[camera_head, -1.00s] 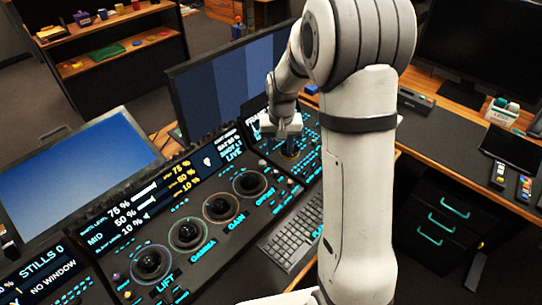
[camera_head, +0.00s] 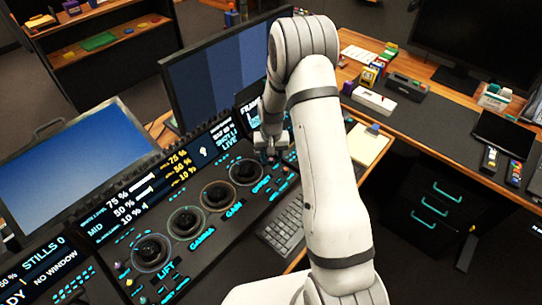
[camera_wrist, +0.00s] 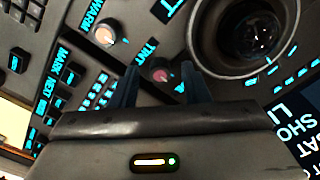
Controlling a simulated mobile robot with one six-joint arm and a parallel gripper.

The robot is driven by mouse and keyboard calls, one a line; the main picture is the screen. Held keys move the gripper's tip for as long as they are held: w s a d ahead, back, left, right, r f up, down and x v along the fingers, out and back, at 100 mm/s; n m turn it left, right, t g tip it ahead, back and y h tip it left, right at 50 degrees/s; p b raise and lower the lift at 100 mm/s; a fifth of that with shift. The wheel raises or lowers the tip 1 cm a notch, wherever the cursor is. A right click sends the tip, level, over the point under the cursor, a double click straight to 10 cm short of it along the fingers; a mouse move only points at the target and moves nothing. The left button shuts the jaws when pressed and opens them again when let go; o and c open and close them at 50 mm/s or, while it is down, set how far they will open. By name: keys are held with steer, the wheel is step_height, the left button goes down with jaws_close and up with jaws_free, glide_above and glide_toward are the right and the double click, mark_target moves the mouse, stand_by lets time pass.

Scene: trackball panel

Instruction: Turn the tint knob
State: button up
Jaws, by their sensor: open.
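The tint knob (camera_wrist: 160,75) is a small reddish-pink knob beside the glowing "TINT" label in the wrist view. My gripper (camera_wrist: 161,82) is open, with one dark finger on each side of the knob in that picture. I cannot tell whether the fingertips are level with the knob or still above it; no contact shows. In the head view my gripper (camera_head: 267,157) is low over the panel's right part, just above and right of the rightmost ringed trackball. The tint knob is not clearly visible there.
A pale orange knob (camera_wrist: 104,35) stands near the "WARM" label. A large dark trackball (camera_wrist: 252,28) sits close to the right finger. The control panel (camera_head: 125,235) carries several ringed trackballs. A keyboard (camera_head: 284,230) lies in front, and monitors stand behind.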

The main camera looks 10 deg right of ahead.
jaws_close()
stand_by(0.5)
steer(key=shift+f+m+b, duration=0.15)
steer(key=shift+m+b, duration=1.1)
steer(key=shift+m, duration=0.15)
steer(key=shift+m+b, duration=1.45)
steer(key=shift+m, duration=1.05)
jaws_free()
